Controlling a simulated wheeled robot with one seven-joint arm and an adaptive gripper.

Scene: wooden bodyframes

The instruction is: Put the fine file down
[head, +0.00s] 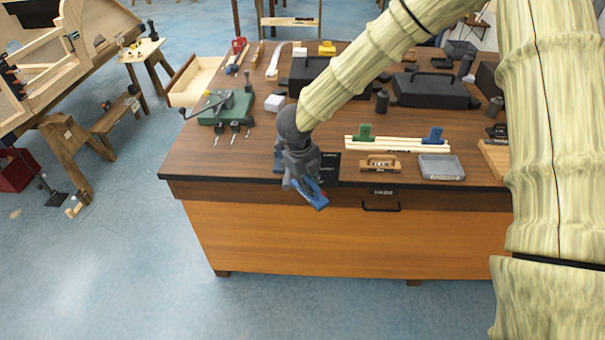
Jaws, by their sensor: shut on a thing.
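My gripper (304,186) hangs at the front edge of the brown workbench (230,165), pointing down and slightly right. The held thing shows in front of the bench's front edge. Its full shape is partly hidden by the fingers and too small to make out. A black flat mat or plate (329,167) lies on the bench just behind and right of my gripper, partly covered by it.
Right of the gripper are a wooden plane (379,163), a grey tray (441,167) and pale strips with green and blue clamps (364,132). A green-based tool (228,105) and several bits (234,132) lie left. The bench's front left is clear. A drawer (193,84) stands open at far left.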

